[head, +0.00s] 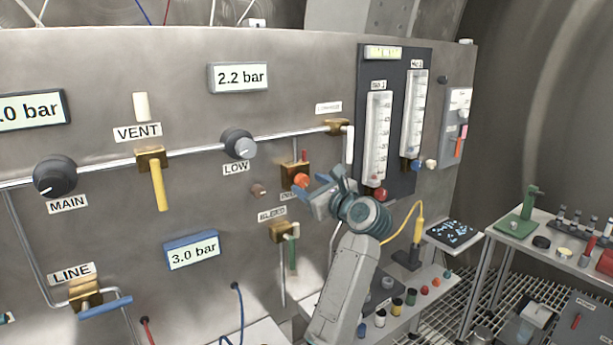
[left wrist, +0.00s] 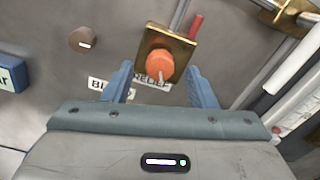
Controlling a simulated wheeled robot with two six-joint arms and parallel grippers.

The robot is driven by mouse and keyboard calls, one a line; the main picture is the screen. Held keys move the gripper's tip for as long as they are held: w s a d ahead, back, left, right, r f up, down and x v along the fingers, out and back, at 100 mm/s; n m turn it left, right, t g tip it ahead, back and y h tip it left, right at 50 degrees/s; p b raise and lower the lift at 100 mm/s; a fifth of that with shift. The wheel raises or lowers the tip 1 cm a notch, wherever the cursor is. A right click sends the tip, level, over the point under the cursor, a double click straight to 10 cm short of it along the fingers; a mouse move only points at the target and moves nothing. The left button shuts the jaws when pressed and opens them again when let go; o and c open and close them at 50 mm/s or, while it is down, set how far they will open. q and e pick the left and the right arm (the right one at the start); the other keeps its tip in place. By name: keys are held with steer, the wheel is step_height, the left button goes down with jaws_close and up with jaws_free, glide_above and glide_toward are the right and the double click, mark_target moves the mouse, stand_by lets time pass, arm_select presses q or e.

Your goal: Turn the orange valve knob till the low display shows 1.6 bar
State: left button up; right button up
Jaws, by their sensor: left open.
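The orange valve knob (head: 300,181) sits on a brass block on the grey panel, partly hidden by my left gripper. In the left wrist view the orange knob (left wrist: 160,66) shows whole, above a label that seems to read RELIEF. My left gripper (head: 322,180) is open, its blue fingers pointing at the panel. A display (head: 238,77) above the LOW knob (head: 239,144) reads 2.2 bar. A blue-framed display (head: 193,251) reads 3.0 bar. My right gripper is out of view.
A brass valve (head: 280,232) sits just below the orange knob, and a small brown knob (head: 259,190) is to its left. Gauge tubes (head: 378,140) stand to the right. A low shelf (head: 410,305) with small items and a side table (head: 545,230) are at right.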

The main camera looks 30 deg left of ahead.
arm_select(q)
steer(key=shift+w+a+r, duration=0.15)
steer(key=shift+w+a, duration=0.05)
steer(key=shift+a, duration=0.4)
steer(key=shift+w+a, duration=0.2)
steer(key=shift+a, duration=0.25)
